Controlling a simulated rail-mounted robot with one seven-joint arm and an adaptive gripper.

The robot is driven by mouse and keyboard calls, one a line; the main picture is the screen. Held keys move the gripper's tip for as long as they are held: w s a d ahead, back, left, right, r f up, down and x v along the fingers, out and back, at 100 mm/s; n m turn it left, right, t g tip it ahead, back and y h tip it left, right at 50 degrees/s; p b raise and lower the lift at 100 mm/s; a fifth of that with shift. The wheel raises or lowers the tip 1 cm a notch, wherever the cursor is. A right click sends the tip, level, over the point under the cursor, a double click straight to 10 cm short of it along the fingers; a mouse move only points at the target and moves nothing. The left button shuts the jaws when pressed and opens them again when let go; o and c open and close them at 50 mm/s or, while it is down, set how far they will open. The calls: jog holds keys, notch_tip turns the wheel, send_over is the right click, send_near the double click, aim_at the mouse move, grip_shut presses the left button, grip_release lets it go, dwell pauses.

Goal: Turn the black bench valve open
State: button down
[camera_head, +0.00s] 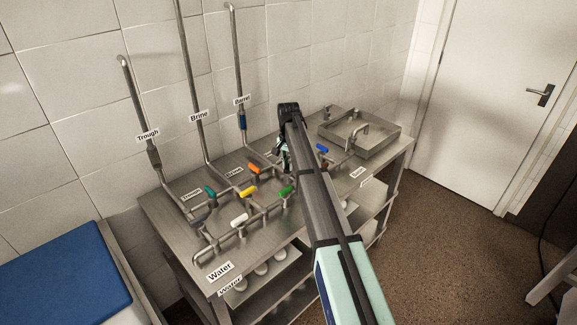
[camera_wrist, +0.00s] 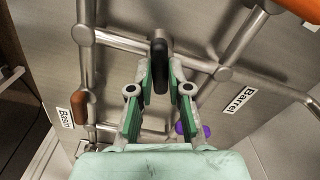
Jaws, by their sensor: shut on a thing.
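In the wrist view, the black valve handle (camera_wrist: 159,66) stands between the fingertips of my gripper (camera_wrist: 161,78). The green finger pads are close on either side of it, and my gripper is shut on it. The handle points up and down in the picture, across the steel pipe that runs left to right behind it. In the head view, my gripper (camera_head: 283,155) is low over the bench, largely behind my arm. The black handle cannot be made out there.
The steel bench (camera_head: 225,262) carries pipes with several coloured handles, including yellow (camera_head: 249,192), white (camera_head: 239,220) and green (camera_head: 286,191). A brown handle (camera_wrist: 80,108) and a purple handle (camera_wrist: 190,129) are near my gripper. A sink (camera_head: 375,143) is at the bench's far end.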

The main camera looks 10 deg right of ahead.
jog(key=n+b, duration=0.1)
jog(key=n, duration=0.2)
jog(key=shift+f+n, duration=0.1)
jog(key=shift+n, duration=0.3)
jog(key=n+b, duration=0.1)
jog(key=n, duration=0.2)
jog(key=shift+n, duration=0.3)
jog(key=n+b, duration=0.1)
jog(key=n, duration=0.5)
jog(key=shift+n, duration=0.3)
jog(key=c, duration=1.1)
grip_release()
notch_tip(320, 180, up, 12)
